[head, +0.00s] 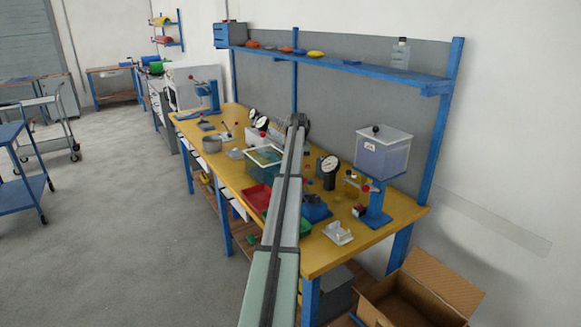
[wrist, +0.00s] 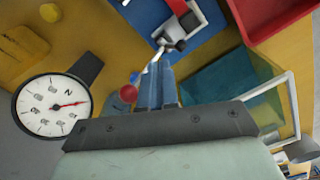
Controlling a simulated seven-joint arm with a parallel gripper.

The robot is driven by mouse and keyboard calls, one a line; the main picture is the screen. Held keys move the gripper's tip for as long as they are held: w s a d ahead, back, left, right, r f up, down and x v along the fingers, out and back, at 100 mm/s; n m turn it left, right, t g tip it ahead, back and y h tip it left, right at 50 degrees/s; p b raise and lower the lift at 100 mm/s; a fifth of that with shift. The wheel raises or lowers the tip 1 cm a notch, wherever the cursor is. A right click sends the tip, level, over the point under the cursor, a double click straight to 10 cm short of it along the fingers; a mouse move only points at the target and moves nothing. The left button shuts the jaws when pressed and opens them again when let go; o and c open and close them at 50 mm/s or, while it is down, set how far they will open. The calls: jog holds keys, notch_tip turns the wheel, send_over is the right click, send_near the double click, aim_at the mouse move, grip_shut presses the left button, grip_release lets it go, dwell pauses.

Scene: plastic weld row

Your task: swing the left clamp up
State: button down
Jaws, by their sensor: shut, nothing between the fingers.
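My gripper (wrist: 157,88) is shut and empty in the wrist view, its blue-grey fingertips close together. Just beyond the tips, a metal clamp with black parts (wrist: 176,42) stands on a blue base plate (wrist: 208,38). A thin lever with a red ball knob (wrist: 129,93) shows just left of the fingers. I cannot tell whether they touch it, nor which clamp is the left one. In the head view a blue fixture (head: 316,211) sits on the bench beside my arm, which hides part of it. My fingers cannot be made out there.
A round dial gauge (wrist: 51,105) is close on the left of the wrist view. A red tray (wrist: 268,16) and a teal, clear-sided bin (wrist: 212,92) are on the right. The yellow bench (head: 328,259) also carries a clear box (head: 383,157) on a blue stand. A shelf (head: 350,66) runs above.

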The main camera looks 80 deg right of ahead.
jog(key=shift+w+a, duration=0.5)
notch_tip(320, 180, up, 7)
dwell(0.9)
dwell(0.4)
